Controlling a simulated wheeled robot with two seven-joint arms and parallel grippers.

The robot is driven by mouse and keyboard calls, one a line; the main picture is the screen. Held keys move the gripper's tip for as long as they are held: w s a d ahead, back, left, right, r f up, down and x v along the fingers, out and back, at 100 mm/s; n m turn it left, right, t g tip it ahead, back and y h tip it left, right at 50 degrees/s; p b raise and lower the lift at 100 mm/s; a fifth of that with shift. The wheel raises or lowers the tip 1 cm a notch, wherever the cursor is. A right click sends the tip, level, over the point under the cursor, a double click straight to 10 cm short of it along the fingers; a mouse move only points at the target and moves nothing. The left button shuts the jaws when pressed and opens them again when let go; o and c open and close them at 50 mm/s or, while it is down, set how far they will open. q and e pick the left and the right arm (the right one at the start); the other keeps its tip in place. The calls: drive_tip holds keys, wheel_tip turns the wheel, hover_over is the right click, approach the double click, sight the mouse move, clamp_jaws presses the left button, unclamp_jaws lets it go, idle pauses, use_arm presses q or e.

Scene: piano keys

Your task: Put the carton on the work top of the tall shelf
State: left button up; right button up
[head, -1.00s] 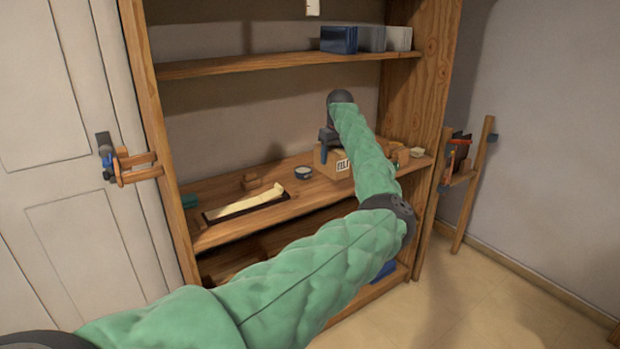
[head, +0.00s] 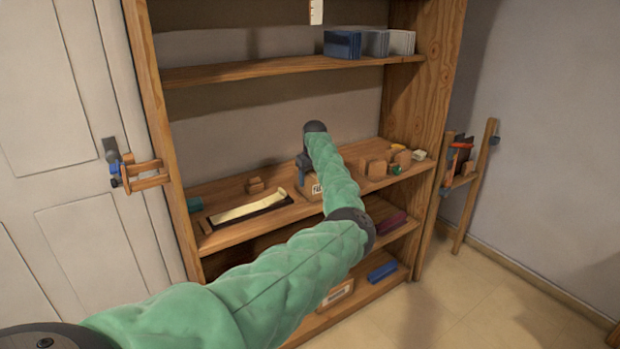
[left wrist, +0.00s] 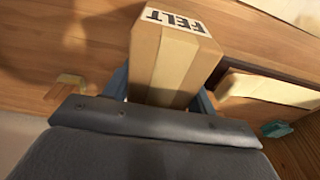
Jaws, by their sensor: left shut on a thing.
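The carton (head: 314,187) is a brown box with a white label. In the left wrist view the carton (left wrist: 172,62) shows the word FELT and sits between the two blue-grey fingers. My left gripper (head: 304,172) is shut on it, at the middle board of the tall shelf (head: 172,160). This board is the work top (head: 232,190). I cannot tell whether the carton touches the board. My arm hides part of the carton and of the board behind it. My right gripper is not in view.
Blue and grey boxes (head: 342,44) stand on the upper board. A wooden rack (head: 462,175) stands right of the shelf.

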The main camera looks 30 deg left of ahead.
sight(311, 172)
use_arm(q)
drive_tip(key=shift+f, duration=0.25)
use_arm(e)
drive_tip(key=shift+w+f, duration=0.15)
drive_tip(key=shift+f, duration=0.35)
use_arm(q)
drive_tip(key=shift+f, duration=0.15)
drive_tip(key=o, duration=1.1)
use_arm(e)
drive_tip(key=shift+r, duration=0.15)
